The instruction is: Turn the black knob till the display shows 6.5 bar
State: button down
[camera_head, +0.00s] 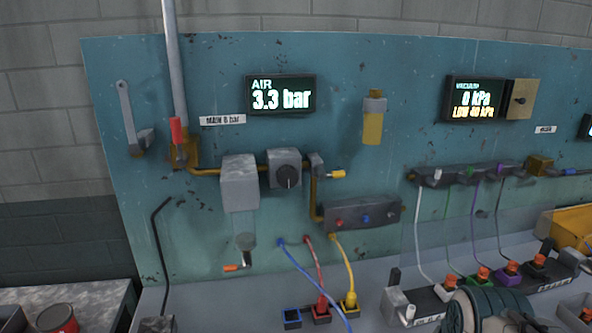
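The black knob (288,177) sits on the front of a grey box (283,157) in the yellow air line, near the middle of the teal panel. A pale mark shows on its face. The air display (280,94) above it reads "AIR 3.3 bar" in lit characters. My gripper cannot be made out in this view, and nothing is touching the knob. A dark greenish rounded shape (490,312) at the bottom right is cut off by the frame edge; I cannot tell what it is.
A larger grey box (240,183) stands just left of the knob. A yellow-tipped valve (337,174) and a manifold (362,214) are to its right. Blue, red and yellow hoses hang below. The space before the knob looks clear.

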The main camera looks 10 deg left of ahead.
aim_at(287, 176)
jog(key=u, duration=1.75)
jog(key=k, duration=1)
jog(key=z, duration=1.05)
jog(key=i, duration=1)
jog(key=u, duration=0.05)
